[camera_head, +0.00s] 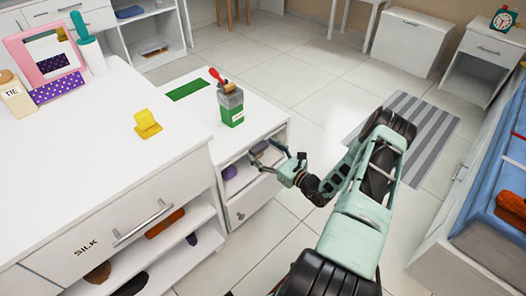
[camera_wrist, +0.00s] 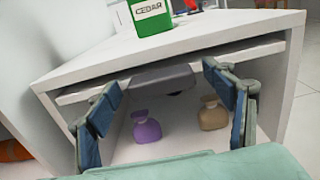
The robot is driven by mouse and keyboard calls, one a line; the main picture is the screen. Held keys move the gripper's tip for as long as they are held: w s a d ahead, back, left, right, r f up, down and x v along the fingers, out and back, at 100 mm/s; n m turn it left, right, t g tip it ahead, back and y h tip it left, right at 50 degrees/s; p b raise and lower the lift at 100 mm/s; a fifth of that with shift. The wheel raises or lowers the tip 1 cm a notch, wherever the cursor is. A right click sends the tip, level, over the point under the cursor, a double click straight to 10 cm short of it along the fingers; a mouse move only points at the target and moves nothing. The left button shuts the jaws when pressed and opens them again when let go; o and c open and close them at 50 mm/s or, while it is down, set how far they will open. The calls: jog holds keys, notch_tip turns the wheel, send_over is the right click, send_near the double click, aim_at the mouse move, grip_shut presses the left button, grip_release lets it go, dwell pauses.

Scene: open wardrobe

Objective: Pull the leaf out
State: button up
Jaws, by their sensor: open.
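The leaf (camera_wrist: 70,97) is a thin white board lying just under the top of the low white cabinet. It looks nearly flush with the cabinet front. A dark grey pull (camera_wrist: 163,79) sits at the middle of its front edge in the wrist view. My gripper (camera_wrist: 163,86) is open and empty, with one blue-padded finger on each side of the pull and a gap to it. In the head view my gripper (camera_head: 270,156) is at the cabinet's front, near the leaf, which is mostly hidden there.
A purple bottle (camera_wrist: 146,128) and a tan bottle (camera_wrist: 212,114) stand in the compartment below the leaf. A green CEDAR box (camera_head: 231,105) stands on the cabinet top. A white dresser (camera_head: 95,165) is at the left. Tiled floor (camera_head: 300,235) is clear in front.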

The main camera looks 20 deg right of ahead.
jog(key=shift+c, duration=0.5)
jog(key=c, duration=1.6)
jog(key=p+v, duration=0.1)
jog(key=v, duration=1.9)
jog(key=shift+s, duration=0.25)
jog(key=o, duration=1.7)
jog(key=v, duration=1.2)
